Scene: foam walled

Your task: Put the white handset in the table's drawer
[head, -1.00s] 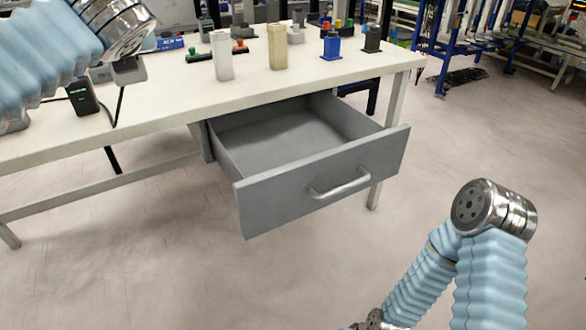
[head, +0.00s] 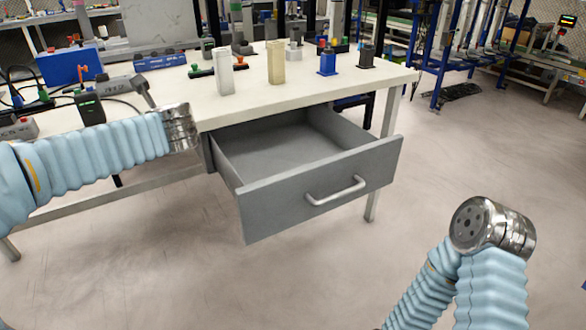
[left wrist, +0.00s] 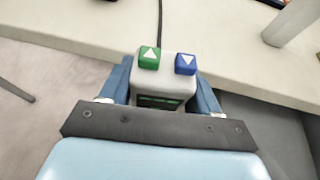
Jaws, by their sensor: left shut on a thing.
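The white handset (left wrist: 170,84), with a green up-arrow button and a blue down-arrow button, sits between the blue fingers of my left gripper (left wrist: 163,76) in the left wrist view. The gripper is shut on it. A dark cable runs from its far end over the tabletop. In the head view my left wrist is by the table's front edge, left of the drawer; the gripper and handset are hidden there. The grey drawer (head: 318,190) is pulled out and looks empty. It shows at the right of the left wrist view (left wrist: 262,122). My right gripper is out of view.
The white table (head: 300,92) carries a white post (head: 225,75), a beige post (head: 276,64), a blue block (head: 328,62) and a dark device with a green screen (head: 90,108). The floor before the drawer is clear. My right arm is at the lower right.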

